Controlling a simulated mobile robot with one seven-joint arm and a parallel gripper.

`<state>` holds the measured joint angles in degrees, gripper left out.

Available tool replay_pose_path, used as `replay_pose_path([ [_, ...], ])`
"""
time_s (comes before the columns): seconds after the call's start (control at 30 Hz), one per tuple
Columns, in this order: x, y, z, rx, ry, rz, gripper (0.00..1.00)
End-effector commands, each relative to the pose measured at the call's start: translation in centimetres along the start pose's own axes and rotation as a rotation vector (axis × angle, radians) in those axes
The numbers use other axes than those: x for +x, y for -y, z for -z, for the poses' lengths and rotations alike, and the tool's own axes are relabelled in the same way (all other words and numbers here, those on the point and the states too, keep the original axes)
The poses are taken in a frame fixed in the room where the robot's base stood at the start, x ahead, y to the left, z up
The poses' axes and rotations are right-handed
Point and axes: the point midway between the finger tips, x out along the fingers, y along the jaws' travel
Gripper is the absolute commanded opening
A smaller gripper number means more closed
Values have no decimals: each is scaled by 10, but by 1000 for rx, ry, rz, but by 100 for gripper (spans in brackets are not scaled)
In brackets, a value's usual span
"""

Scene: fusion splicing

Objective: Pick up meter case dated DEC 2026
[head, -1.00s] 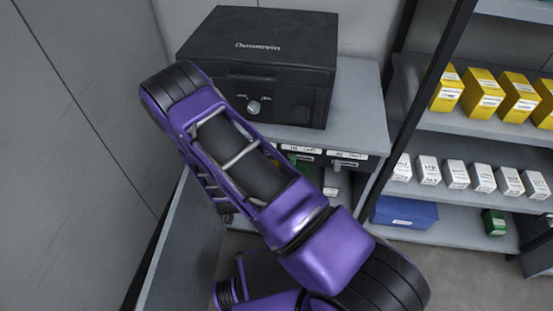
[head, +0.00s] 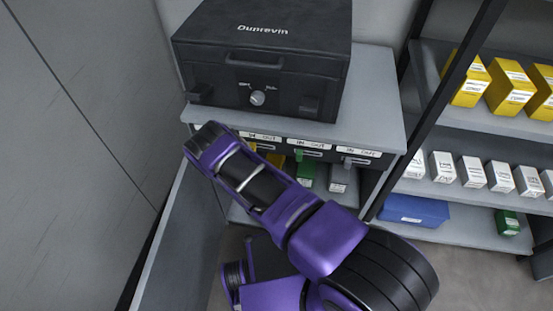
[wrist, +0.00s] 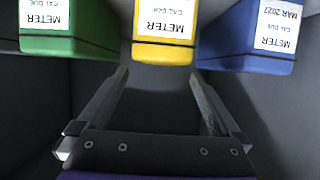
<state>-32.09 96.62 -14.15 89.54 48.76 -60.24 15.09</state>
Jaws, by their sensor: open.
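In the wrist view, three meter cases stand in a row: green (wrist: 67,44), yellow (wrist: 164,54) and blue (wrist: 250,62). Their white labels appear upside down. The blue label reads MAR 2027. The green label shows CAL DUE, but its date is cut off by the picture edge. The yellow label shows METER and a blurred line, and I see no readable date. No visible label reads DEC 2026. My gripper (wrist: 158,76) is open and empty, its fingers pointing toward the yellow case, one on each side of it. In the head view my arm hides the gripper.
A black lockbox (head: 262,60) sits on a grey cabinet (head: 385,105) with labelled compartments below its top. The open door (head: 175,235) stands at left beside my arm. A rack at right holds yellow boxes (head: 510,85), white boxes (head: 472,170) and a blue box (head: 412,211).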

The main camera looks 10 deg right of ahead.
Motion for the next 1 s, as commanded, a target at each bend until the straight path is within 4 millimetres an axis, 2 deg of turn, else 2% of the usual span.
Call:
replay_pose_path([
  [0.1, 17, 0, -2, 1, 1, 0, 100],
  [0.33, 33, 0, 0, 1, 0, -1, 100],
  [0.6, 71, 0, 2, 1, -1, -1, 100],
  [0.9, 77, 0, 3, 0, 1, 0, 100],
  [0.93, 77, 0, 3, 0, 1, 0, 98],
  [1.0, 77, 0, 3, 0, 1, 0, 86],
])
